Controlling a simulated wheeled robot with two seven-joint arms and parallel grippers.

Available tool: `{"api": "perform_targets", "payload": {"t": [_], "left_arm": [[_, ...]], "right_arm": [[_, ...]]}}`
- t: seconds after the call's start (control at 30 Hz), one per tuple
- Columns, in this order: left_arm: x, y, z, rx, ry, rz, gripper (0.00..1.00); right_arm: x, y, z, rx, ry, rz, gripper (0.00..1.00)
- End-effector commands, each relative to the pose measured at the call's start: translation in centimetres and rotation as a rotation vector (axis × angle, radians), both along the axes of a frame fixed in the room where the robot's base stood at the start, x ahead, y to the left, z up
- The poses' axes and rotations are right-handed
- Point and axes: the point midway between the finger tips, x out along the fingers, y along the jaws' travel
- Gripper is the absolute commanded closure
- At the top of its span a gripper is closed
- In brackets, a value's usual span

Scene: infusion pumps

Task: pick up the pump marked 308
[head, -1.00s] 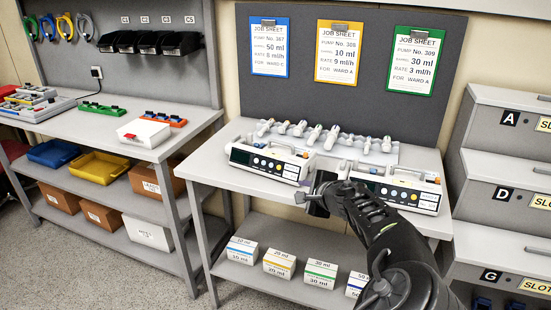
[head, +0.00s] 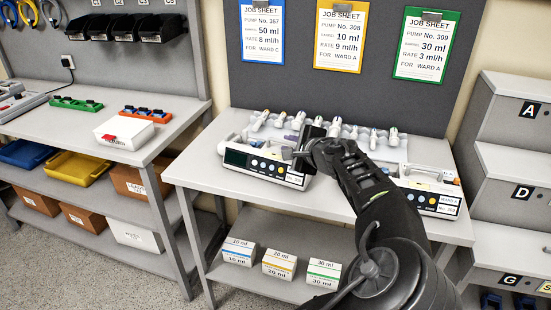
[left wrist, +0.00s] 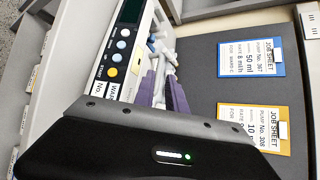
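A white pump (head: 265,163) with a dark screen and coloured buttons stands on the left of the middle table. A second white pump (head: 428,190) stands to the right, partly hidden by my left arm. Their number labels are too small to read in the head view. My right gripper is not in view.
Job sheets hang behind the table; the yellow one (head: 340,35) names pump 308, Ward A. A row of syringes (head: 320,128) lies behind the pumps. Small boxes (head: 279,265) stand on the shelf below.

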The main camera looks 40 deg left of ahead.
Motion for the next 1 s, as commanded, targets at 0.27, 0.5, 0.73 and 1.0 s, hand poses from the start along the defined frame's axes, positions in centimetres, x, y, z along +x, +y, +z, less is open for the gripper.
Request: {"api": "perform_targets", "payload": {"t": [0.27, 0.5, 0.73, 1.0], "left_arm": [[1.0, 1.8, -0.9, 0.0, 0.001, 0.0, 0.84], [1.0, 1.8, -0.9, 0.0, 0.0, 0.0, 0.84], [2.1, 3.8, -1.7, 0.001, 0.002, 0.004, 0.84], [3.4, 5.9, -3.0, 0.001, 0.0, 0.001, 0.84]], "right_arm": [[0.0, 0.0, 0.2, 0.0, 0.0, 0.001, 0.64], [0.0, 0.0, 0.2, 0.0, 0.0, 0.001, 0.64], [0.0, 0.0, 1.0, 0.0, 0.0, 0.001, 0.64], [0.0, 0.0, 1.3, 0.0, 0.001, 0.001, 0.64]]}}
